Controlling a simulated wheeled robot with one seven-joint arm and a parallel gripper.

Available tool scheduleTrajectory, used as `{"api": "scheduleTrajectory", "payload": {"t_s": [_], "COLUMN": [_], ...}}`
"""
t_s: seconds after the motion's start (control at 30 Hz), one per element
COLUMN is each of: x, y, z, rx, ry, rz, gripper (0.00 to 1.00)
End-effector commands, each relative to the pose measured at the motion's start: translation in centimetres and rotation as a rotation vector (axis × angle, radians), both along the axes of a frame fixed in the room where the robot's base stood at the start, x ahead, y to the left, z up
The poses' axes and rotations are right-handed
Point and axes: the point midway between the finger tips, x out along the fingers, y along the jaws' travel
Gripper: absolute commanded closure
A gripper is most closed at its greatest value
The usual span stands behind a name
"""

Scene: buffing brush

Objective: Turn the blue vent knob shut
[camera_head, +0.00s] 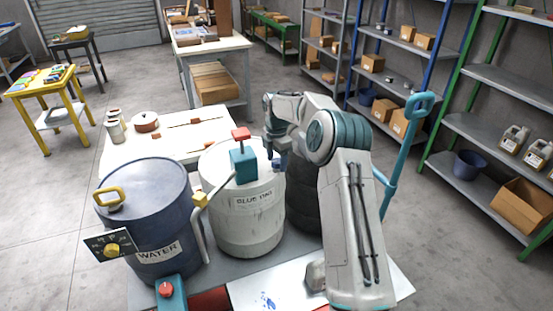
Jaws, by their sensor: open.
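A white drum labelled as blue dye (262,225) stands in the middle. A small dark blue piece (280,163), which looks like the vent knob, is at the right edge of its lid. My gripper (273,153) points down just above and beside this piece. The gripper is open. Its fingers are small and partly merge with the blue piece, so I cannot tell whether they touch it or how far the knob is turned. A teal box with a red top (243,164) stands on the lid, left of my gripper.
A dark ribbed drum (302,207) is partly hidden behind my arm. A teal-handled tool (405,140) stands right. A white table (165,147) lies behind.

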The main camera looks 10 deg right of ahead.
Motion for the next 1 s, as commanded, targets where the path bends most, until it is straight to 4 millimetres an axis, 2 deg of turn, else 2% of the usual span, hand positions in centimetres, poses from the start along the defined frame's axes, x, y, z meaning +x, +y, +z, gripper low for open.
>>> {"api": "scheduleTrajectory", "payload": {"t_s": [0.07, 0.23, 0.67, 1.0], "x": [0.00, 0.00, 0.03, 0.15], "y": [0.00, 0.00, 0.08, 0.13], "z": [0.01, 0.03, 0.08, 0.10], "rx": [0.000, 0.000, 0.000, 0.001], "ry": [0.000, 0.000, 0.000, -0.001], "rz": [0.000, 0.000, -0.061, -0.315], "gripper": [0.41, 0.85, 0.86, 0.86]}}
